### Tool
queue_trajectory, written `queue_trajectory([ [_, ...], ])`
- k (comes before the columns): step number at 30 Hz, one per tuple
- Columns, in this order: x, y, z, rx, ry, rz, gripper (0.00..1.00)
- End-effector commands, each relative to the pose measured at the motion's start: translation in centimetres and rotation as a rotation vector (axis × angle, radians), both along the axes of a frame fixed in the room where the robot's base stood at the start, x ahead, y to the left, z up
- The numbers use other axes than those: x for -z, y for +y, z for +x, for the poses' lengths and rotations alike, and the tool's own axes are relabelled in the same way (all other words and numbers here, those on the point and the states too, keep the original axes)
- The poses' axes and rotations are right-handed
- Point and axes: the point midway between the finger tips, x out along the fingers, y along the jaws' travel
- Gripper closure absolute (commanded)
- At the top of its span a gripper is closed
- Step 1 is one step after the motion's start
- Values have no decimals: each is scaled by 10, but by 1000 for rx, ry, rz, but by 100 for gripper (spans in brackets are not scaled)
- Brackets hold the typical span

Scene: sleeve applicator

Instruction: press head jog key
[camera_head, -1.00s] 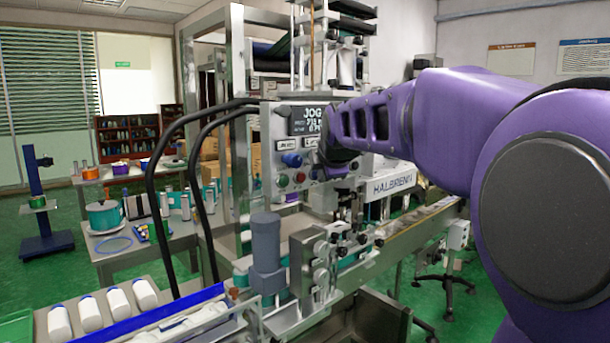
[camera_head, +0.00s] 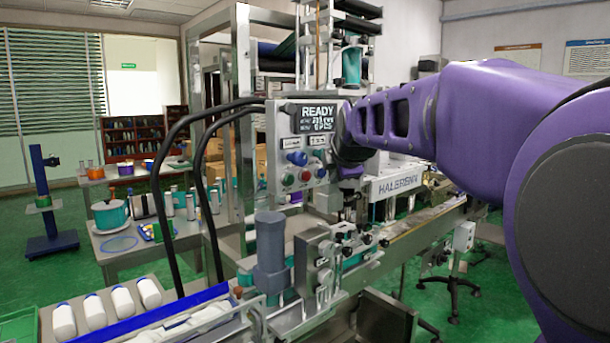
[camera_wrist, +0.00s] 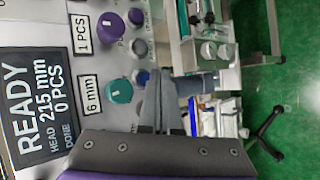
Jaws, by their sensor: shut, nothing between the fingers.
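The control panel (camera_head: 282,150) has a dark screen (camera_head: 315,118) reading READY. In the wrist view the turned screen (camera_wrist: 38,108) reads READY, HEAD 215 mm, 0 PCS, DONE. Beside it are a purple knob (camera_wrist: 111,26) labelled 1 PCS, a teal knob (camera_wrist: 119,91) labelled 6 mm, and several small round buttons. A blue button (camera_wrist: 140,77) shows just left of my fingertips. My gripper (camera_wrist: 159,78) is shut and empty in front of the panel; contact cannot be told. I cannot read which control is the head jog key. My wrist hides the panel's right part in the head view.
Thick black hoses (camera_head: 165,170) arch left of the panel. A grey cylinder (camera_head: 270,245) stands below it, by a conveyor. White bottles (camera_head: 93,306) lie on a tray at lower left. A side table (camera_head: 125,240) holds pots and cans. Green floor is open at left.

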Motion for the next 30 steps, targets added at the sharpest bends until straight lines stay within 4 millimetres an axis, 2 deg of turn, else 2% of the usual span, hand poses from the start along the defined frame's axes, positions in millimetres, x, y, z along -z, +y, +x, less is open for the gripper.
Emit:
queue_trajectory([
  [13, 2, -25, -34, 2, -1, 1, 100],
  [30, -2, -27, -39, 0, -4, -1, 100],
])
